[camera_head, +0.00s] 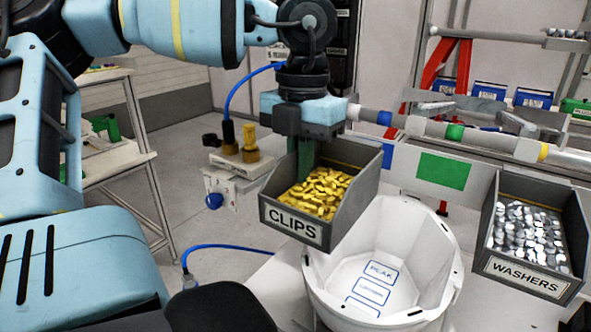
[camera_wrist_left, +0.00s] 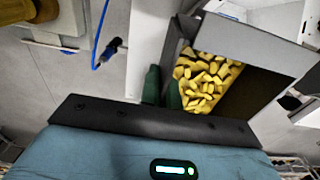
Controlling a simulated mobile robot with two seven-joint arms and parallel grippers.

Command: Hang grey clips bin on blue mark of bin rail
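The grey clips bin (camera_head: 349,205), labelled CLIPS and filled with yellow clips, is in the air at the middle of the head view. My left gripper (camera_head: 305,158) has its green fingers closed on the bin's left wall. The left wrist view shows the fingers (camera_wrist_left: 163,90) with the bin wall (camera_wrist_left: 174,55) between them. The bin rail (camera_head: 487,139) runs behind and to the right, with a blue mark (camera_head: 385,118), a green mark (camera_head: 455,132) and a yellow mark. The bin's back edge is near the blue mark; contact cannot be told. My right gripper is not in view.
A grey washers bin (camera_head: 566,228) hangs at the rail's right part, near the yellow mark. The rail's green-mark place is free.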

